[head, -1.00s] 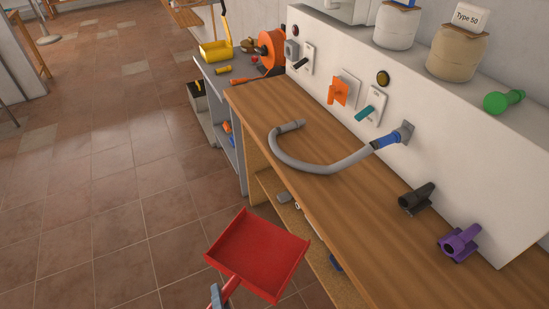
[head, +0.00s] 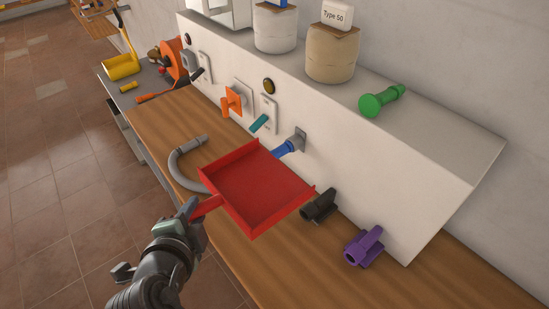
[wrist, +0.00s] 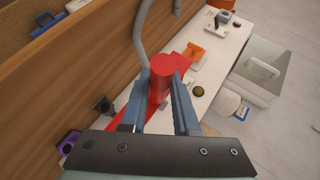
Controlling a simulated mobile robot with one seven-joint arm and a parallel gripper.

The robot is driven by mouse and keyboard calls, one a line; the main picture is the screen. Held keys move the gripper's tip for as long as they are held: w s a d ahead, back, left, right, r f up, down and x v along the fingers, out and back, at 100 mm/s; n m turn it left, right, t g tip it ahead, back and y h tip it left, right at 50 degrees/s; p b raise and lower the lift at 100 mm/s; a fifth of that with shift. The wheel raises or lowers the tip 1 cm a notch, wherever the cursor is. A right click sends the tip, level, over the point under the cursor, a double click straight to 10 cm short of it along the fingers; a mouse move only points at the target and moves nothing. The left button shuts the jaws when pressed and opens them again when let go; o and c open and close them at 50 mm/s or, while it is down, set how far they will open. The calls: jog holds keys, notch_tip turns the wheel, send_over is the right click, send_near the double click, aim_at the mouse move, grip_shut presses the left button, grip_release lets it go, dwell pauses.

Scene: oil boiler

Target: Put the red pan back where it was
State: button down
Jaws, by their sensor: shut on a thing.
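The red pan (head: 258,187) is a square, shallow scoop with low walls and a short handle. It is held in the air over the wooden worktop, in front of the white panel, and looks roughly level. My gripper (head: 193,208) is shut on its handle at the pan's near left side. In the wrist view my gripper (wrist: 162,82) has its two blue-grey fingers on either side of the round red handle (wrist: 160,70). The pan hides part of the grey hose and the worktop. I cannot tell from these views where the pan stood before.
A grey hose (head: 178,165) lies on the worktop (head: 150,125), joined to a blue connector (head: 287,148). Black (head: 318,207) and purple (head: 364,246) fittings stick out at right.

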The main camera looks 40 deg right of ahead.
jog(key=shift+d, duration=0.2)
notch_tip(320, 180, down, 18)
jog(key=shift+a+p, duration=0.2)
jog(key=shift+p, duration=0.15)
jog(key=shift+f, duration=0.2)
jog(key=c, duration=0.7)
grip_release()
jog(key=shift+r, duration=0.1)
jog(key=shift+o, duration=0.2)
